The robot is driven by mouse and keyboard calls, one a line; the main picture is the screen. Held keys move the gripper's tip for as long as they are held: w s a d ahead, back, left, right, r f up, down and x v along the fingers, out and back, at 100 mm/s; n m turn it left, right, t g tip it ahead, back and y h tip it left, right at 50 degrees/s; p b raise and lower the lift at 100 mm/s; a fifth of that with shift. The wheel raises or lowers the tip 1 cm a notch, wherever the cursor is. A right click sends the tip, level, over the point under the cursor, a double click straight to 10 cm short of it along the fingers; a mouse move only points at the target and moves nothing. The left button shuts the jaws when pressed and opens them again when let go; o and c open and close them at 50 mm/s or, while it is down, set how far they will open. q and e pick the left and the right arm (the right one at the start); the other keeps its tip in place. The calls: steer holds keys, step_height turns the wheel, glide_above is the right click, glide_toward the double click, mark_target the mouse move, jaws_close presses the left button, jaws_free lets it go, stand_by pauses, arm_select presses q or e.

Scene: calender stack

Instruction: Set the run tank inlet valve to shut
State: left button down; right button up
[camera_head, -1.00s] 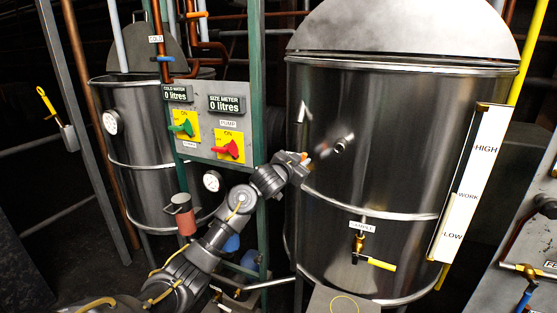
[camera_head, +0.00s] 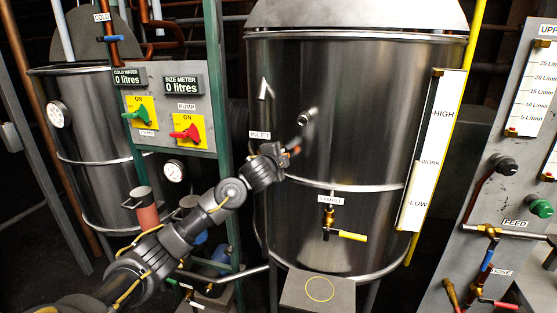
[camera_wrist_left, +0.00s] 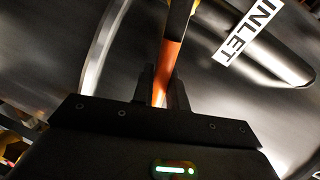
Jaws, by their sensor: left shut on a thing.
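The run tank (camera_head: 370,115) is the large steel tank in the middle of the head view. An INLET label (camera_head: 260,135) is on its left side and also shows in the left wrist view (camera_wrist_left: 247,33). The inlet valve's orange handle (camera_wrist_left: 167,70) stands between my left gripper's fingers (camera_wrist_left: 162,88) in the wrist view. In the head view my left gripper (camera_head: 284,152) is shut on the handle's end, just right of the label. A blurred steep bar runs up from there to a fitting (camera_head: 305,118). My right gripper is out of view.
Below the gripper are a SAMPLE tap (camera_head: 330,222) with a yellow lever and a grey stand (camera_head: 318,291). A switch panel (camera_head: 165,105) and smaller tank (camera_head: 90,115) stand left. A panel with gauge and FEED valves (camera_head: 515,165) stands right.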

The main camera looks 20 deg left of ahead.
arm_select(q)
steer(key=shift+d+f+m+y+b, duration=0.1)
steer(key=shift+f+m+y+b, duration=0.3)
steer(key=shift+f+m+b, duration=0.85)
steer(key=shift+r, duration=0.15)
steer(key=c, duration=1.4)
jaws_free()
steer(key=shift+c, duration=0.2)
steer(key=shift+s, duration=0.1)
steer(key=v, duration=1)
steer(key=shift+s+r, duration=0.15)
steer(key=shift+s, duration=0.15)
steer(key=shift+d, duration=0.1)
